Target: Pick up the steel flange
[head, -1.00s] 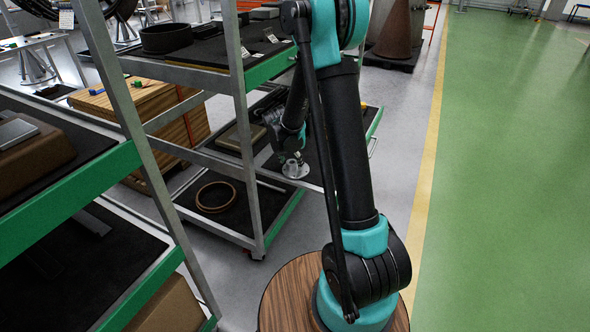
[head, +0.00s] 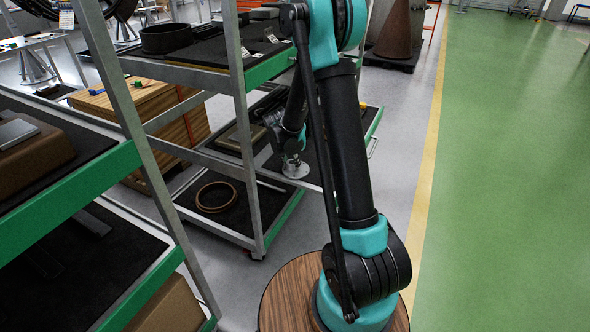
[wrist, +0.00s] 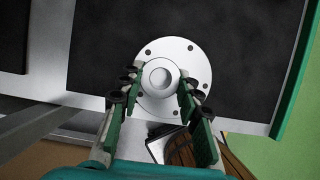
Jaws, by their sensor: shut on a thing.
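The steel flange (wrist: 192,57) is a pale round disc with bolt holes around its rim and a raised round hub in the middle. In the wrist view it lies at the top centre over a dark shelf mat. My gripper (wrist: 160,80) has its two green-padded fingers on either side of the hub, shut on it. In the head view the flange (head: 296,169) shows small below my gripper (head: 291,154), at the edge of the dark shelf. I cannot tell whether the flange touches the mat.
The dark shelf mat (wrist: 115,45) around the flange is mostly clear, with a green edge (wrist: 297,75) at right. In the head view a brown ring (head: 216,197) lies on a lower shelf. A grey rack post (head: 244,130) stands left of my arm. Green floor (head: 510,180) is open at right.

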